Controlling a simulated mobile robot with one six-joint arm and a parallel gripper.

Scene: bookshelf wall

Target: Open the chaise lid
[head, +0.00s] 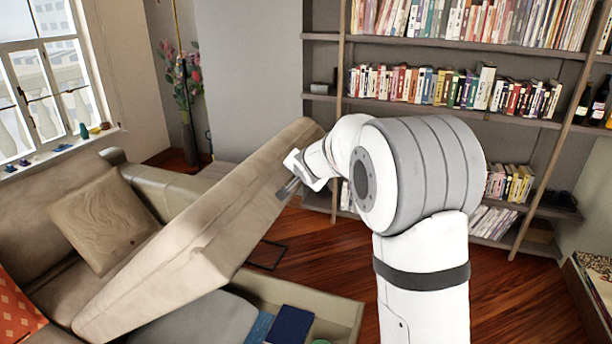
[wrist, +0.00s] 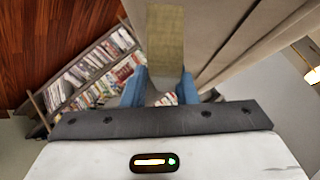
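The chaise lid (head: 200,225) is a thick beige padded slab, raised and steeply tilted, with its upper end toward the back. The open chaise box (head: 338,318) shows beneath it, with a dark blue item (head: 290,326) inside. My gripper (head: 286,189) is at the right side of the raised lid. In the wrist view my gripper (wrist: 161,88) has its blue fingers on either side of a flat olive-tan tab (wrist: 165,38) beside the lid's beige surface (wrist: 225,35). The fingers look shut on this tab; the exact contact is hard to see.
A sofa with a beige cushion (head: 104,220) is at the left, below a window. A tall bookshelf (head: 450,45) stands behind my arm. A flower vase (head: 188,130) is in the back corner. Wooden floor (head: 525,295) is clear at the right.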

